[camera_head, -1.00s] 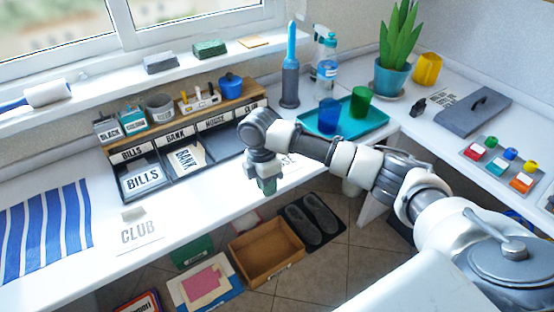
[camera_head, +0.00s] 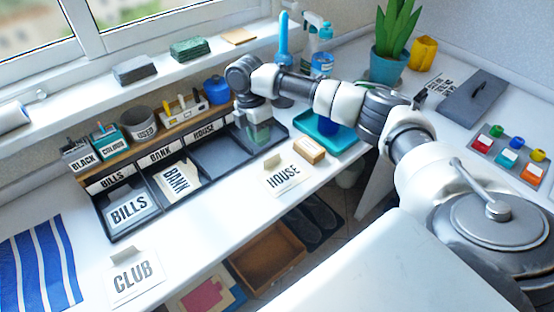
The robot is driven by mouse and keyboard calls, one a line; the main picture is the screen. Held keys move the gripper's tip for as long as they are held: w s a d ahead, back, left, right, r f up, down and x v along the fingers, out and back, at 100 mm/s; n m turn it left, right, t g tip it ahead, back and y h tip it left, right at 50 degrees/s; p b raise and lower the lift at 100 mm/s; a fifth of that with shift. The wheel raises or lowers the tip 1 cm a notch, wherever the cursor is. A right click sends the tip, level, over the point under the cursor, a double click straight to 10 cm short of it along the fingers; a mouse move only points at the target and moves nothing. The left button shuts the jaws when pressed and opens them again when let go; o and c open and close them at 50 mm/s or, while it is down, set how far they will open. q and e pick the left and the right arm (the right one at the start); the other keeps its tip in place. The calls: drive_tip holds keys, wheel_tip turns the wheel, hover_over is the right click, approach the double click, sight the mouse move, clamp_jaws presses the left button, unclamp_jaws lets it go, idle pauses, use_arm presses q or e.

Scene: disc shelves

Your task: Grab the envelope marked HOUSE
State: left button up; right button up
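The white envelope marked HOUSE (camera_head: 284,182) lies flat on the white counter, in front of the sorter, with its flap towards the sorter. My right gripper (camera_head: 259,136) hangs over the far right end of the sorter, behind the envelope and apart from it. Its fingers are small and seen against the dark tray, so I cannot tell whether they are open or shut. My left gripper is not in view.
The dark sorter (camera_head: 214,160) holds a BILLS envelope (camera_head: 129,210) and a BANK envelope (camera_head: 177,180); its HOUSE compartment looks empty. A CLUB envelope (camera_head: 133,280) lies front left. A teal tray (camera_head: 338,143) stands further right.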

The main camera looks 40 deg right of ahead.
sight(268, 160)
drive_tip(key=shift+s+x, duration=0.25)
drive_tip(key=shift+x, duration=0.95)
drive_tip(key=shift+f, duration=0.2)
drive_tip(key=x, duration=0.2)
drive_tip(key=d+x, duration=0.1)
drive_tip(key=x, duration=0.1)
drive_tip(key=shift+s+f, duration=0.15)
drive_tip(key=shift+s, duration=0.05)
drive_tip(key=shift+f, duration=0.45)
clamp_jaws()
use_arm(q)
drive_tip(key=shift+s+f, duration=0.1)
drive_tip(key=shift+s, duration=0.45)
use_arm(e)
drive_tip(key=shift+a, duration=0.1)
